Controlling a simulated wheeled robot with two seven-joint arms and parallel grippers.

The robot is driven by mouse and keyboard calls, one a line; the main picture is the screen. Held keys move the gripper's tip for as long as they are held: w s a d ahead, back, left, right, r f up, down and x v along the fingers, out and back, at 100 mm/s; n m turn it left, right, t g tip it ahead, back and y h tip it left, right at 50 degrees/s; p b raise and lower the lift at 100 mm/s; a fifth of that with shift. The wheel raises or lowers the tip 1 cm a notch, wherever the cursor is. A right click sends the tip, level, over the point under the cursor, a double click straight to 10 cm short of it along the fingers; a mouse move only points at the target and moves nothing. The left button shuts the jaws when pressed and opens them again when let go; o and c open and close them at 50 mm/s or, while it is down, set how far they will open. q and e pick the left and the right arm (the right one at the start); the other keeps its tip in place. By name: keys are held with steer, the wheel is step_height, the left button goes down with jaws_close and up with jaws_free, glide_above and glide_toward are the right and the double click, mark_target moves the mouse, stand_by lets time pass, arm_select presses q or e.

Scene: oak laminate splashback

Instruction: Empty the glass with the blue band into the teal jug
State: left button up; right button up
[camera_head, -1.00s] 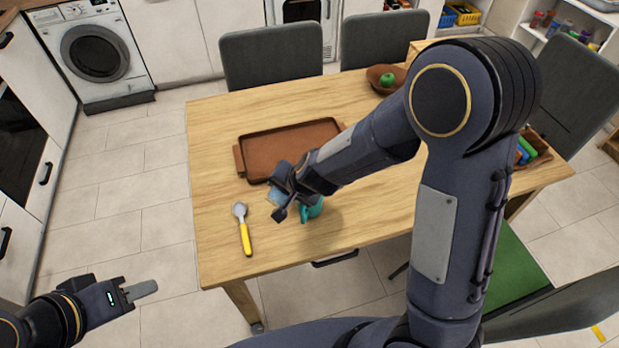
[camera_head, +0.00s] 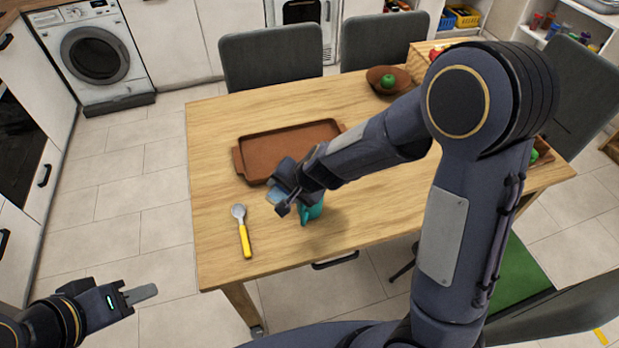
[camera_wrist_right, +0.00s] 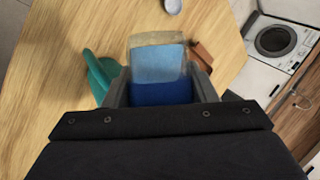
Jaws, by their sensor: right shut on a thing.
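My right gripper (camera_head: 281,204) is shut on the glass with the blue band (camera_wrist_right: 160,92), above the near part of the table. The glass shows pale blue in the head view (camera_head: 273,197). In the right wrist view its clear rim end points away from the gripper. I cannot tell its exact tilt or what is inside. The teal jug (camera_head: 313,212) stands on the table just right of the gripper, partly hidden by it. It also shows left of the glass in the right wrist view (camera_wrist_right: 100,75). My left gripper (camera_head: 142,293) hangs off the table at lower left; its finger gap is not visible.
A brown tray (camera_head: 242,163) lies behind the gripper. A spoon with a yellow handle (camera_head: 243,232) lies to its left. Grey chairs (camera_head: 272,57) surround the table.

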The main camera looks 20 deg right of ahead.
steer(key=shift+r+g+y, duration=0.3)
steer(key=shift+r+y, duration=0.1)
steer(key=shift+y, duration=0.1)
stand_by(0.5)
steer(key=shift+w+d+r+m+g+y, duration=0.4)
steer(key=shift+d+r+y, duration=0.05)
steer(key=shift+d+y, duration=0.25)
stand_by(0.6)
steer(key=shift+w+d+r+m+g+y+b, duration=0.15)
steer(key=shift+r+m+g+y+b, duration=0.35)
steer(key=shift+y, duration=0.4)
stand_by(0.9)
